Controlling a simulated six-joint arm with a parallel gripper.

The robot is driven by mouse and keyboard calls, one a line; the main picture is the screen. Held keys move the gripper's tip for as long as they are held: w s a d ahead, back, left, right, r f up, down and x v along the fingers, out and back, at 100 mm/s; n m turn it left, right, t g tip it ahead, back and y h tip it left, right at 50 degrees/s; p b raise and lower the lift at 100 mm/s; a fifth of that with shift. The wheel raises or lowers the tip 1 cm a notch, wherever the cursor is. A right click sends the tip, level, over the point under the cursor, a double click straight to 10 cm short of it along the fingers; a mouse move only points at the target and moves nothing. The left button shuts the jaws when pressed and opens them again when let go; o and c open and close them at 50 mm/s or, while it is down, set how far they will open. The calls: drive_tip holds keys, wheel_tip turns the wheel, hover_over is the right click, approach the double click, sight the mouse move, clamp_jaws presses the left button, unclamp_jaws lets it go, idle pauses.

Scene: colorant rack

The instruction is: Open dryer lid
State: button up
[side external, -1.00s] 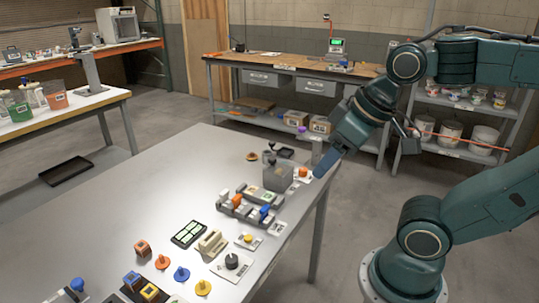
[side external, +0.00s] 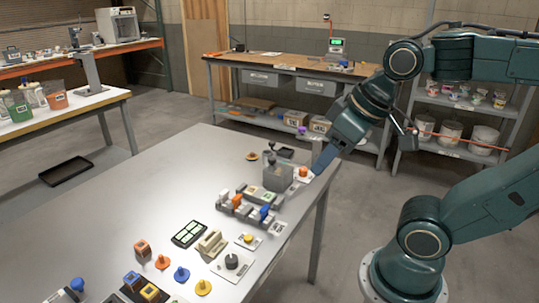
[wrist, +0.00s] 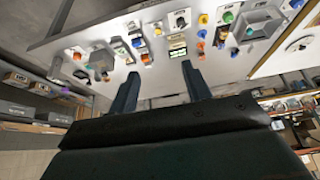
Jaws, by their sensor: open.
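A grey box-shaped unit (side external: 277,177), which looks like the dryer, stands near the table's far right corner. A dark knob or handle shows just above it; I cannot tell exactly how the lid sits. An orange-red button (side external: 303,172) is on a pale plate at its right.
A row of grey fixtures (side external: 246,208) with orange and blue parts stands in front of the unit. Coloured knobs, a black tray of pale cells (side external: 188,234) and a beige handle block (side external: 211,243) are nearer.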

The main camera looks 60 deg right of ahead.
drive_tip(key=w+d+r+m+g, duration=0.1)
drive_tip(key=w+d+r+m, duration=0.1)
drive_tip(key=w, duration=0.3)
drive_tip(key=w+d+r+m+g, duration=0.1)
drive_tip(key=w+d+r, duration=0.15)
drive_tip(key=w, duration=0.35)
drive_tip(key=m+g, duration=0.3)
drive_tip(key=m, duration=0.5)
hover_over(272, 158)
wheel_tip(272, 158, down, 14)
drive_tip(key=shift+f, duration=0.2)
wheel_tip(272, 158, down, 13)
drive_tip(key=shift+f, duration=0.2)
clamp_jaws()
